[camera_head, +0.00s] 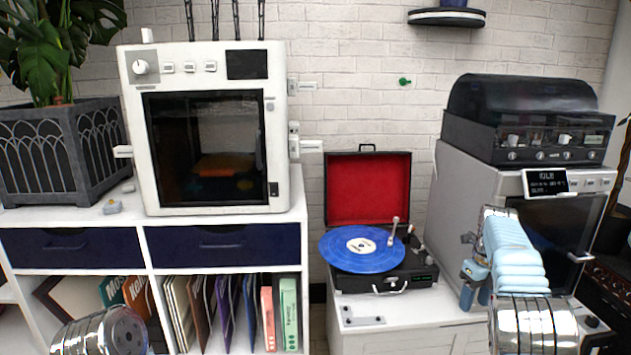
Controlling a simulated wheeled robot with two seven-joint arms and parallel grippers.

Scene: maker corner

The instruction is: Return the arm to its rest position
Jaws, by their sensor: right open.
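My right arm (513,255), light blue and chrome, rises from the bottom right and is bent. My right gripper (475,298) hangs at its left, fingers down, open with nothing between them. It shows in front of the grey kiln-like machine and the right end of the white cabinet top; I cannot tell its exact height. Of my left arm only a chrome link (100,332) shows at the bottom left; its gripper is out of view.
A record player (408,275) with a blue record (358,248) and open red lid stands left of my right gripper. A grey machine (465,190) with a dark-lidded unit (525,110) on top is behind my right arm. A white printer-like box (205,213) stands left.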

